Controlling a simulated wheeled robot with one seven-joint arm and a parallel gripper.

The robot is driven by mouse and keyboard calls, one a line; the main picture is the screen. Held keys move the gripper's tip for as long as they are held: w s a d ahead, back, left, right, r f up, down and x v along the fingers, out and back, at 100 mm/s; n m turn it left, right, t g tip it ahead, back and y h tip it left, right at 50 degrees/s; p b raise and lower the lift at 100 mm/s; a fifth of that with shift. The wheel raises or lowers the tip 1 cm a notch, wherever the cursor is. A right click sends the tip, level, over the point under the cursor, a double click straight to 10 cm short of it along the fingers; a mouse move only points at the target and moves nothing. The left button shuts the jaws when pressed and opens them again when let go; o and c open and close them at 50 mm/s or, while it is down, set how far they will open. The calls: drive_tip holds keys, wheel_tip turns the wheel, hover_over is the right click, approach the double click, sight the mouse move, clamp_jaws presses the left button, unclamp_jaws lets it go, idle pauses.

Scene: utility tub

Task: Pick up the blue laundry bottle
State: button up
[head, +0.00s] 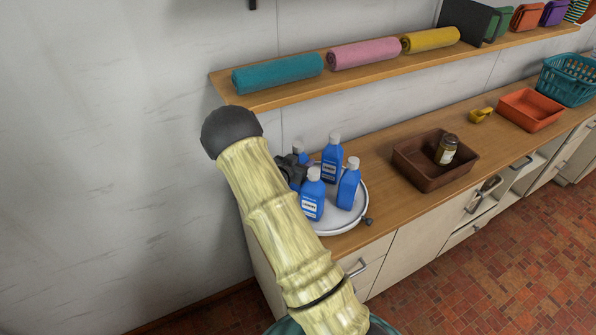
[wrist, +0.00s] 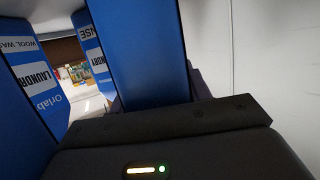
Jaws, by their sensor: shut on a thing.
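Several blue bottles with white caps stand close together on a round white tray (head: 347,222) at the counter's left end. My gripper (head: 291,170) is at the left side of this group, shut on a blue bottle (head: 299,148) that it partly hides in the head view. In the wrist view the held bottle (wrist: 140,50) fills the middle, its plain blue side showing and no label readable. A neighbouring bottle (wrist: 30,85) at the left reads LAUNDRY. Another bottle (wrist: 90,50) stands behind, its label partly cut off. I cannot tell whether the held bottle touches the tray.
A wall shelf with rolled towels (head: 278,73) runs above the counter. Right of the tray are a brown bin (head: 410,172) with a jar (head: 446,150), a yellow scoop (head: 480,115), an orange tray (head: 531,110) and a teal basket (head: 567,80). A white wall is close on the left.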

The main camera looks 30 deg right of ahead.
drive_tip(key=shift+r, duration=0.1)
drive_tip(key=shift+r, duration=0.5)
wheel_tip(320, 180, up, 2)
drive_tip(key=shift+b, duration=0.5)
drive_tip(key=b, duration=0.3)
approach(300, 153)
drive_tip(key=s+a+f, duration=0.2)
drive_tip(key=a+f, duration=0.3)
drive_tip(key=shift+s+a+f, duration=0.15)
drive_tip(key=shift+s+a, duration=0.05)
drive_tip(key=shift+w, duration=0.1)
